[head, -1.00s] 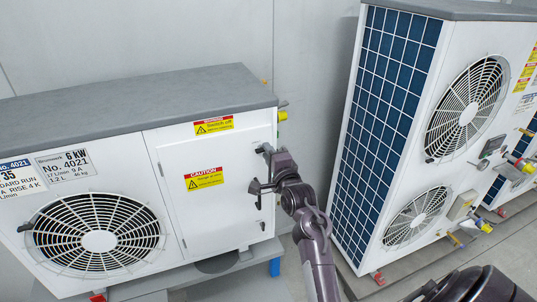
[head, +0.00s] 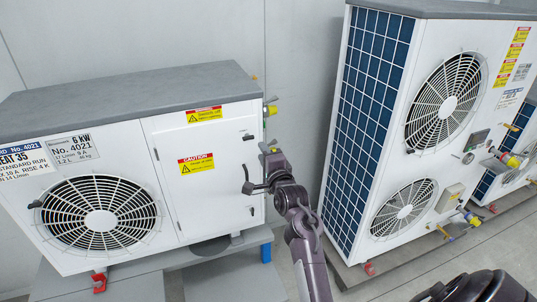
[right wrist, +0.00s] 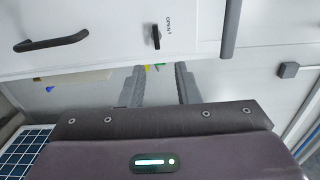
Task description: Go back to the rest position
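My right gripper (head: 262,168) reaches up from the bottom centre of the head view, in front of the right edge of the left pump unit's white door panel (head: 200,170). In the right wrist view its two grey fingers (right wrist: 160,88) stand apart with nothing between them, so it is open and empty. Beyond them are a dark grab handle (right wrist: 52,42) and a small black latch (right wrist: 156,37) beside the word OPEN on a white panel. My left gripper is in neither view.
A taller two-fan unit (head: 385,235) with a blue grid side stands on the right, with pipe fittings and valves (head: 472,218) at its right. Grey floor (head: 290,265) lies between the units.

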